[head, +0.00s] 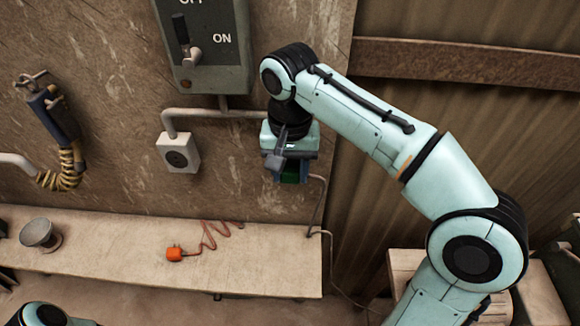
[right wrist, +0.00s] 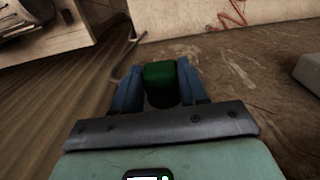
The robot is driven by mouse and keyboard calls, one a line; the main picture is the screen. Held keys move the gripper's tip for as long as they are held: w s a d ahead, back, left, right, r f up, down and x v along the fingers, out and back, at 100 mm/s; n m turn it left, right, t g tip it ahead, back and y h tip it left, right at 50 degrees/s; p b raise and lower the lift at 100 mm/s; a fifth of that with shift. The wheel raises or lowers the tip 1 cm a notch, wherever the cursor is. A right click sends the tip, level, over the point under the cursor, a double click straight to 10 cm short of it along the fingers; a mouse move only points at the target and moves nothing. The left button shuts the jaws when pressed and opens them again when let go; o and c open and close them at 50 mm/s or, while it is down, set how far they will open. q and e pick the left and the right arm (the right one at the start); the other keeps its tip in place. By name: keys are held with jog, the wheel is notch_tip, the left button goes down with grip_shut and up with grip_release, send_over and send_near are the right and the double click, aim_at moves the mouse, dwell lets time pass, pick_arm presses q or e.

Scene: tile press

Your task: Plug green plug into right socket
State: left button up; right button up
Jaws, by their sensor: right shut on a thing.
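My right gripper (head: 288,172) is in front of the wall below the switch box, its fingers shut on the green plug (head: 293,173). In the right wrist view the green plug (right wrist: 160,80) sits between the two blue fingers of the right gripper (right wrist: 158,88). A left socket (head: 178,152), a pale box with a dark round face, is on the wall. The right socket is not visible; my right wrist covers the wall where the conduit runs. Whether the plug touches a socket cannot be told. My left gripper is out of view.
An orange plug (head: 175,254) with a coiled cord lies on the workbench (head: 120,250). A grey ON/OFF switch box (head: 205,50) is above the left socket. A blue tool with a coiled hose (head: 58,120) hangs left.

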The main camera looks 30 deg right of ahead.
jog(key=shift+w+d, duration=0.25)
jog(key=shift+w, duration=0.2)
dwell(0.6)
jog(key=shift+s+a, duration=0.2)
jog(key=shift+s, duration=0.2)
dwell(0.6)
dwell(0.5)
jog(key=shift+w+d, duration=0.2)
jog(key=shift+w, duration=0.15)
dwell(0.9)
jog(key=shift+s+a, duration=0.25)
jog(key=shift+s, duration=0.1)
dwell(0.7)
dwell(0.5)
jog(key=shift+w+d, duration=0.25)
jog(key=shift+w, duration=0.1)
dwell(0.9)
jog(key=shift+s+a, duration=0.1)
jog(key=shift+s, duration=0.05)
